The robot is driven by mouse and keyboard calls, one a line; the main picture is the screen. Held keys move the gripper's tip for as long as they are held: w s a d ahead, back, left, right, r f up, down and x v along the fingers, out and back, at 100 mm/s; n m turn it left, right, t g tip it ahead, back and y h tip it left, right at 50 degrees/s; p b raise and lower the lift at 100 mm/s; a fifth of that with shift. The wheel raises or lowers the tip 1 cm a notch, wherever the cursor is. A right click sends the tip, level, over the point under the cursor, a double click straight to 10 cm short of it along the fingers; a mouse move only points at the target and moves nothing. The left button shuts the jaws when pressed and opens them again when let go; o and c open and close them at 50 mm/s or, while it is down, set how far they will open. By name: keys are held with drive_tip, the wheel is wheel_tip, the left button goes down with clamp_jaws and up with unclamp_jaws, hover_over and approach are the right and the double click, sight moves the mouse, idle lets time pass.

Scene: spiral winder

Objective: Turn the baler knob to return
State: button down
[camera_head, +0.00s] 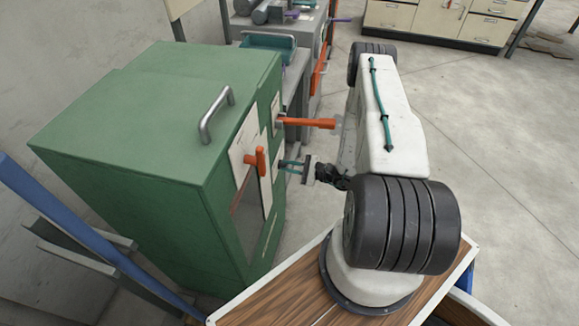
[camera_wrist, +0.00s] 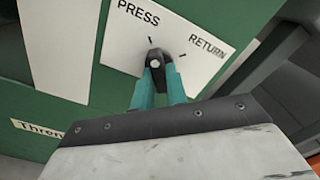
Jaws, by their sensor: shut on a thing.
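The green baler (camera_head: 150,130) stands at left in the head view. In the wrist view its white label plate (camera_wrist: 195,62) reads PRESS at upper left and RETURN at right, with a short black tick by each word. The small baler knob (camera_wrist: 155,63) sits at the lower part of this plate, mostly hidden by the fingertips. My gripper (camera_wrist: 158,75), with teal fingers, is shut on the knob. In the head view my gripper (camera_head: 284,165) reaches the baler's front from the right. Which way the knob points cannot be told.
An orange lever (camera_head: 305,122) sticks out of the baler above my gripper, and another orange handle (camera_head: 255,161) is on the front at left. A metal grab handle (camera_head: 216,114) is on top. Grey machines (camera_head: 285,25) stand behind. Open floor (camera_head: 500,130) lies to the right.

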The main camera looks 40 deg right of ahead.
drive_tip(key=shift+s+a+m, duration=0.1)
drive_tip(key=shift+m, duration=4)
drive_tip(key=shift+s+a+m, duration=0.1)
drive_tip(key=shift+m, duration=4)
drive_tip(key=shift+r, duration=0.1)
drive_tip(key=c, duration=1.4)
unclamp_jaws()
drive_tip(key=shift+d, duration=0.1)
drive_tip(key=v, duration=0.7)
drive_tip(key=shift+s+d, duration=0.2)
drive_tip(key=shift+s, duration=0.1)
